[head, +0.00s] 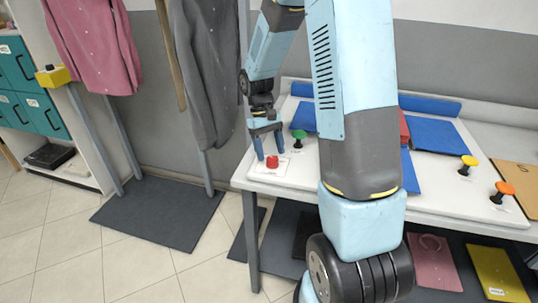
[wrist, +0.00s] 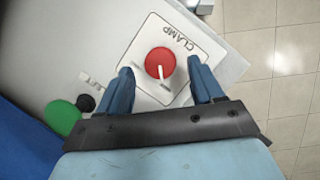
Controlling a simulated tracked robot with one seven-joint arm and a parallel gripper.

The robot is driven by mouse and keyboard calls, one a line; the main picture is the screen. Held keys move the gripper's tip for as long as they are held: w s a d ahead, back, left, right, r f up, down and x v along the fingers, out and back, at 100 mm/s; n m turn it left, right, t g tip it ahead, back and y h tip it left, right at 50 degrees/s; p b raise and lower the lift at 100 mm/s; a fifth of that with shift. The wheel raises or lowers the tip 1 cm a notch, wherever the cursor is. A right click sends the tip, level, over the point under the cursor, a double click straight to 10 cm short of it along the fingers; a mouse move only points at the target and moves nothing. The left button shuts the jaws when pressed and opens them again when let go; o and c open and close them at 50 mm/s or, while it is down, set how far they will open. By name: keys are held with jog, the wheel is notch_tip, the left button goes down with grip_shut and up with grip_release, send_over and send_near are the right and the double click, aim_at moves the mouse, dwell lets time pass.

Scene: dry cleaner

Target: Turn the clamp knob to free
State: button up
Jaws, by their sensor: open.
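The clamp knob (wrist: 160,63) is a round red knob with a white pointer line, on a white square plate (wrist: 186,38) marked CLAMP. In the wrist view its line points roughly toward my gripper's palm, near a small plate mark. In the head view the red knob (head: 272,161) sits at the left front corner of the white table. My gripper (head: 268,146) is above it, pointing down. In the wrist view my gripper (wrist: 160,82) is open, with one blue finger on each side of the knob. Gaps show between the fingers and the knob.
A green knob (head: 299,135) stands close behind the red one. Yellow (head: 468,162) and orange (head: 503,190) knobs stand farther right on the table (head: 442,199). Blue panels (head: 437,136) lie at the back. A grey garment (head: 208,75) hangs left of my gripper.

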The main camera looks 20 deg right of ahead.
jog(key=v, duration=1.1)
jog(key=shift+r, duration=0.4)
jog(key=shift+w, duration=0.1)
jog(key=s+r+m+t, duration=0.1)
jog(key=s+r+t, duration=0.4)
jog(key=s, duration=0.7)
jog(key=s+r+m+t, duration=0.1)
jog(key=s+r+t, duration=0.4)
jog(key=s, duration=0.8)
jog(key=shift+s+a+r+y, duration=0.2)
jog(key=shift+a+r+y, duration=0.2)
jog(key=shift+r, duration=1)
